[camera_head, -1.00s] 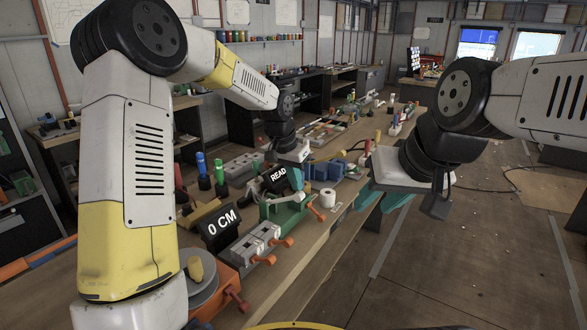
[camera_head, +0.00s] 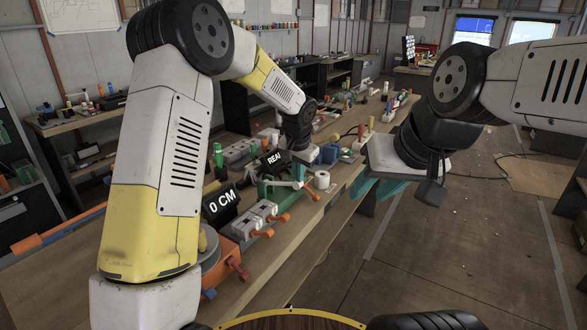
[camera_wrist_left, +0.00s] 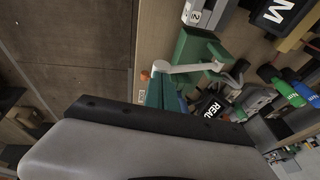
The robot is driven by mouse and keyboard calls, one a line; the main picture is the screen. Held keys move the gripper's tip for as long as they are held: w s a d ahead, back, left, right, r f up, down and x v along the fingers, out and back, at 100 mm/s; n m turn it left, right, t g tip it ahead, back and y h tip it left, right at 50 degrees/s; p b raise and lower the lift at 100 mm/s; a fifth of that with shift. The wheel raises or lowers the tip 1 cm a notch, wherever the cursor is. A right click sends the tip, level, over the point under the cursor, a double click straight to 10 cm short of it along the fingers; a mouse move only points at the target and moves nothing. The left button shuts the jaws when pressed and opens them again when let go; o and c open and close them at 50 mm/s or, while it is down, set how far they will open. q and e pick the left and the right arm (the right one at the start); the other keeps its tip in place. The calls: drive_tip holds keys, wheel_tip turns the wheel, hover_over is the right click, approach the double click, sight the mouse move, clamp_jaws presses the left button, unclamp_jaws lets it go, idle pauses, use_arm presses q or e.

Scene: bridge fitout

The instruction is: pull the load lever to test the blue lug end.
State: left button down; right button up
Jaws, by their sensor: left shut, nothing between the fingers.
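The green test stand (camera_head: 264,192) with its pale load lever (camera_head: 284,184) is on the bench, beside a black READ sign (camera_head: 272,160). In the left wrist view the green stand (camera_wrist_left: 203,46) and the pale lever (camera_wrist_left: 190,68) show, with the lever crossing by the fingers. My left gripper (camera_head: 300,172) is shut and empty, close to the lever; its teal fingers (camera_wrist_left: 156,90) are partly hidden behind the dark hand, and I cannot tell if they touch. My right gripper (camera_head: 376,188) appears open and empty, right of the bench. I cannot make out the blue lug end.
A 0 CM sign (camera_head: 221,203) and grey clamp blocks (camera_head: 258,216) stand left of the stand. A white roll (camera_head: 321,180) sits to its right. Coloured-topped tools stand behind. The floor right of the bench (camera_head: 440,250) is largely clear.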

use_arm(q)
drive_tip(key=shift+s+d+f+m+t+y, duration=0.2)
drive_tip(key=shift+d+f+t+y, duration=0.3)
drive_tip(key=shift+f, duration=1.15)
drive_tip(key=shift+s+d+f+m+t+y, duration=0.1)
drive_tip(key=shift+s+d+f+t+y, duration=0.15)
drive_tip(key=shift+f+y, duration=0.9)
drive_tip(key=shift+s+d+f+m+t+y, duration=0.1)
drive_tip(key=shift+s+d+f+t, duration=0.25)
drive_tip(key=shift+f, duration=1.75)
use_arm(e)
drive_tip(key=shift+s, duration=0.15)
use_arm(q)
drive_tip(key=shift+w, duration=0.15)
drive_tip(key=shift+r, duration=0.1)
